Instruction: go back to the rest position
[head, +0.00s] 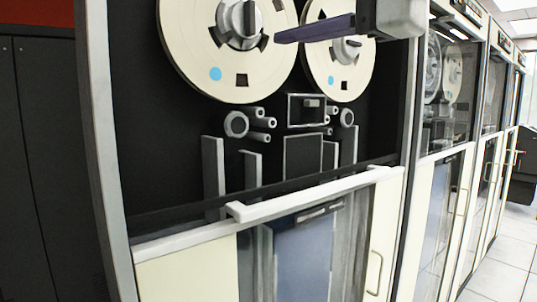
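My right gripper (285,37) comes in at the top right, its grey body cut by the top edge of the view. One dark purple finger points left in front of the tape reels. The other finger cannot be made out, so I cannot tell whether the gripper is open or shut. Nothing shows held at the visible fingertip. My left gripper is not in view.
A tape cabinet stands close in front, with a left reel (208,70), a right reel (343,78) and a white bar (310,194) across it. More cabinets (447,115) recede right. Dark doors (40,150) stand left. Tiled floor (505,265) shows clear at lower right.

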